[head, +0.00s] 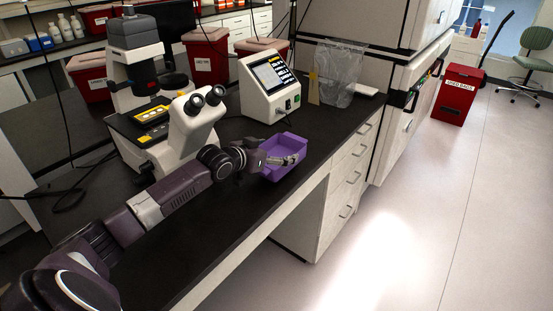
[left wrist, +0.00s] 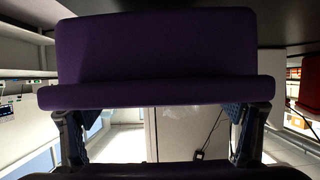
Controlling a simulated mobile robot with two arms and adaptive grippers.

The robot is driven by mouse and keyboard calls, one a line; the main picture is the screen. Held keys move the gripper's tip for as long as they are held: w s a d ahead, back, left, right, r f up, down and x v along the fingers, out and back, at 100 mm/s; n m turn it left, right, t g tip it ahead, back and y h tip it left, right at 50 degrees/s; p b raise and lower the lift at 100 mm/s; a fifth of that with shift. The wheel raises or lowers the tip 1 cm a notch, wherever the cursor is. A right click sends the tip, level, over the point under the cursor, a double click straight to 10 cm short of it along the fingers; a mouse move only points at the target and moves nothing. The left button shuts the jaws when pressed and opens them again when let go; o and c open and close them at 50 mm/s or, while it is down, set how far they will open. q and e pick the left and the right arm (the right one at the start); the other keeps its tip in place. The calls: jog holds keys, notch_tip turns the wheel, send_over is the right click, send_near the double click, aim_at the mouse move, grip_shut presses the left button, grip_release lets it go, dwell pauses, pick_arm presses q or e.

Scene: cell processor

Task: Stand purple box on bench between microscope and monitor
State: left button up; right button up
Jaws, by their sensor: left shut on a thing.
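The white microscope (head: 190,125) stands to the left on the bench. The white monitor (head: 268,85) with a lit screen stands behind the box. I cannot tell whether the box touches the bench. My right gripper is not in view.
The black bench top (head: 215,225) is bare along its front left. A clear bag (head: 340,72) stands right of the monitor. Red bins (head: 205,55) stand behind. Drawers (head: 345,185) are below the bench, and a red floor bin (head: 457,95) is far right.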

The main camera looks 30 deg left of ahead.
pick_arm(q)
jog(key=shift+f+p, duration=0.35)
jog(key=shift+f, duration=1.4)
jog(key=shift+f, duration=0.1)
jog(key=o, duration=1.6)
jog(key=v, duration=1)
jog(key=shift+s+b, duration=0.3)
jog(key=shift+b, duration=0.05)
jog(key=shift+v, duration=0.85)
jog(key=shift+w, duration=0.1)
